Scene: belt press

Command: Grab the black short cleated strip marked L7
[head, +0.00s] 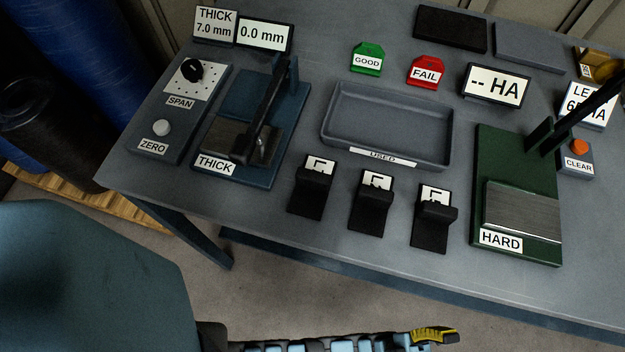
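Three short black strips, each with a raised cleat and a white label, lie in a row on the grey table: a left strip (309,200), a middle strip (368,215) and a right strip (430,233). The cleats cover part of each label, so I cannot tell which one reads L7. What seems to be my gripper (435,337) shows at the bottom edge, with a yellow tip, in front of and below the table edge. It is apart from the strips. It is cut off by the frame, and its opening is not visible.
Behind the strips is a grey tray (390,108) marked USED, which looks empty. Green GOOD (367,59) and red FAIL (426,72) tags stand behind the tray.

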